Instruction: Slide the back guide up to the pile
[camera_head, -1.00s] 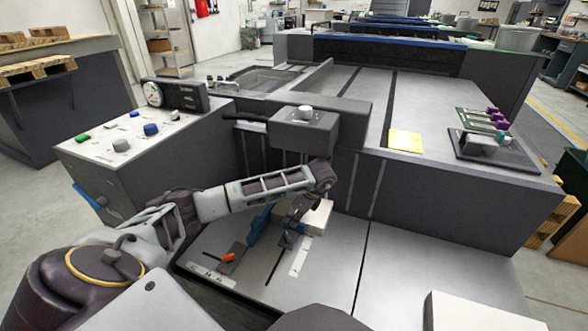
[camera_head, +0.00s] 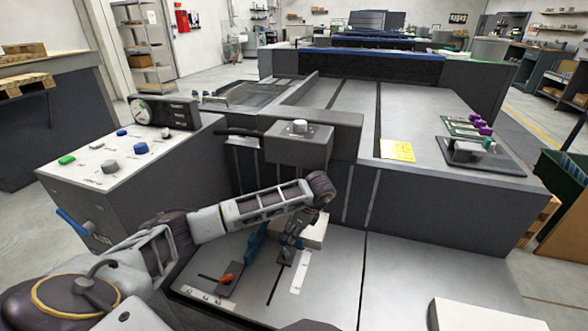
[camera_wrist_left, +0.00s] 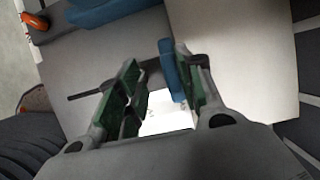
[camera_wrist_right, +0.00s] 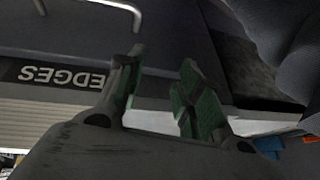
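The pile (camera_head: 315,232) is a pale block on the grey feed table, partly hidden by my left arm. It appears as a broad beige surface in the left wrist view (camera_wrist_left: 235,45). The back guide seems to be the small dark piece with a blue tab (camera_wrist_left: 172,72) at the end of a dark slot. My left gripper (camera_head: 290,240) is low over it. In the left wrist view its green-padded fingers (camera_wrist_left: 155,88) stand apart, the blue tab close to the right finger. I cannot tell whether they touch. My right gripper (camera_wrist_right: 155,85) is open and empty.
A blue upright plate (camera_head: 256,242) and a dark plate with an orange lever (camera_head: 226,279) sit left of the slot. A control box (camera_head: 125,155) stands at left. A white block (camera_head: 475,315) is at lower right. The table right of the pile is bare.

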